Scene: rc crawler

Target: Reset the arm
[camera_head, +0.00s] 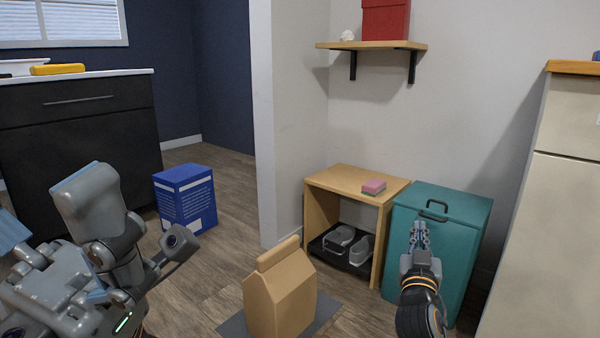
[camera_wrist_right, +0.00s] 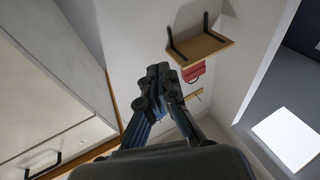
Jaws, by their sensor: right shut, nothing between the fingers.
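My right gripper (camera_head: 419,232) is at the lower right of the head view, in front of the teal box with a black handle. Its fingers are together, with nothing between them. In the right wrist view my right gripper (camera_wrist_right: 160,72) also looks closed and empty, with the wall shelf beyond it. My left arm is at the lower left of the head view. The fingers of the left gripper cannot be made out clearly there.
A teal box (camera_head: 466,215) stands beside a wooden shelf unit (camera_head: 340,178) with a pink sponge (camera_head: 374,186) on top and shoes (camera_head: 340,238) below. A brown paper bag (camera_head: 280,295) stands on a grey mat. A blue box (camera_head: 185,198) is at left, a cream cabinet (camera_head: 550,230) at right.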

